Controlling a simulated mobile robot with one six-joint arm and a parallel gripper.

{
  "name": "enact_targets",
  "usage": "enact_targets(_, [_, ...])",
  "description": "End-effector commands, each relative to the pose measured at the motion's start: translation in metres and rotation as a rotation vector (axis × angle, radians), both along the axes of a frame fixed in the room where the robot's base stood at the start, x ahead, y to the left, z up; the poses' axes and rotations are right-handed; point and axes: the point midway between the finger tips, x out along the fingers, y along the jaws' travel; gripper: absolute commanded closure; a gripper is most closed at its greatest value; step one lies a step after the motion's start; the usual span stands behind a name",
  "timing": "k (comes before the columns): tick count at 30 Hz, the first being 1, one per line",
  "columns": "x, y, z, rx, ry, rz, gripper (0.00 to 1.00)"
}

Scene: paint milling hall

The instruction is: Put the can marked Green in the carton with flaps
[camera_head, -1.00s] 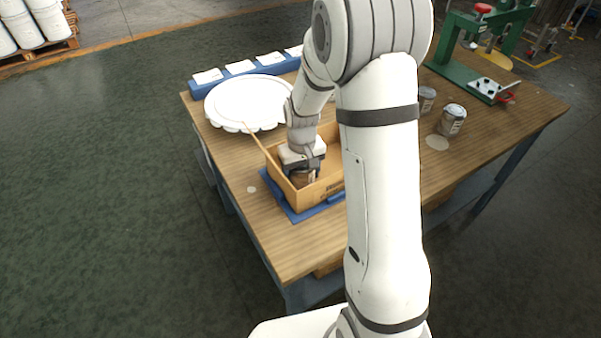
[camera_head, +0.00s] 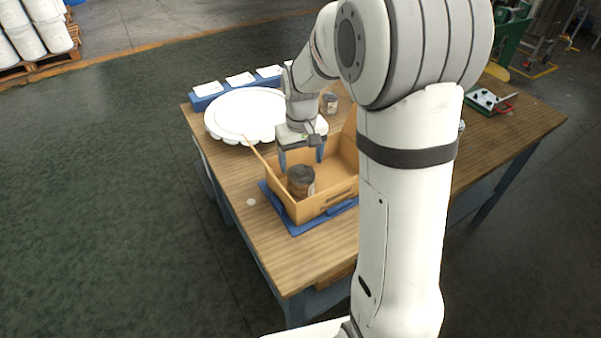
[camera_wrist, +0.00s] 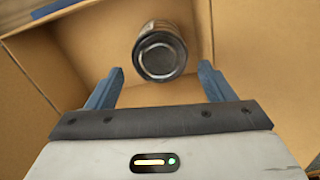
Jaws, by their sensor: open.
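The carton with flaps (camera_head: 325,205) is an open brown box on a blue mat at the near left part of the table; it also fills the wrist view (camera_wrist: 90,45). A can (camera_head: 301,181) with a dark lid stands upright inside it, toward the near left; its lid faces the camera in the wrist view (camera_wrist: 160,53). I cannot read its label. My gripper (camera_head: 301,160) is open and empty above the carton, apart from the can. In the wrist view the can lies beyond the two blue fingers (camera_wrist: 157,85).
A round white scalloped tray (camera_head: 245,115) is left of the carton, with a blue rack of white cards (camera_head: 238,85) behind it. Another can (camera_head: 329,103) stands behind my gripper. A green device (camera_head: 485,101) is at the far right. My arm hides much of the table's right.

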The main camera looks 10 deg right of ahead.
Motion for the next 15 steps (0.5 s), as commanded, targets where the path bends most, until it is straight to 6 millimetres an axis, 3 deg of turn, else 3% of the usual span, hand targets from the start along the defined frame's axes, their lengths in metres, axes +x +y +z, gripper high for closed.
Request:
enact_targets(8, [-0.009, -0.001, 0.028, 0.001, -0.012, -0.006, 0.25])
enact_targets(11, [-0.031, -0.003, 0.044, 0.001, -0.037, -0.021, 0.25])
enact_targets(15, [-0.08, -0.008, 0.069, 0.004, -0.09, -0.056, 0.25])
